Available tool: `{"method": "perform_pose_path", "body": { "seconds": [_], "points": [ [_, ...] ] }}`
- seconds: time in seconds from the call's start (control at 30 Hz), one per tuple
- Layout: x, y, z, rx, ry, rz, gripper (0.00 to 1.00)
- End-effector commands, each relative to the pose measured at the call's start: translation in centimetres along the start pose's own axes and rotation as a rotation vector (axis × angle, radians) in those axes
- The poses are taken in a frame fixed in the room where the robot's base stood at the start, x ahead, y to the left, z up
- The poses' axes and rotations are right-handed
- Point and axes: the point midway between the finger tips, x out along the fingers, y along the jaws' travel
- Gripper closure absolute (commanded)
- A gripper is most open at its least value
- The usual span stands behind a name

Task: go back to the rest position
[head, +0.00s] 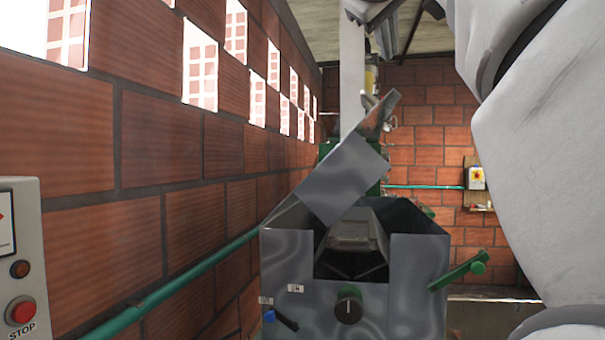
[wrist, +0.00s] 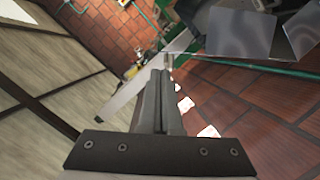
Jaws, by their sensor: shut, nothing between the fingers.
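My gripper (wrist: 161,75) shows in the wrist view with its two dark fingers together and nothing between them. It points toward the grey metal machine, and no contact with anything is visible. In the head view my pale arm fills the right side and the upper edge; the fingers cannot be made out there. The metal machine (head: 418,290) stands ahead in the head view, and part of it shows at the top of the wrist view (wrist: 238,32).
A tilted metal plate (head: 343,178) rises above the machine's opening. A green handle (head: 460,272) sticks out at its right and a black knob (head: 349,305) is on its front. A control box (head: 22,255) with a red stop button is at the left. A brick wall (head: 160,150) runs close along the left.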

Motion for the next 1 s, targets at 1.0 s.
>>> {"method": "perform_pose_path", "body": {
  "seconds": [1.0],
  "points": [
    [2.6,-20.9,31.0,0.37,-0.432,-0.594,1.0]
  ]
}}
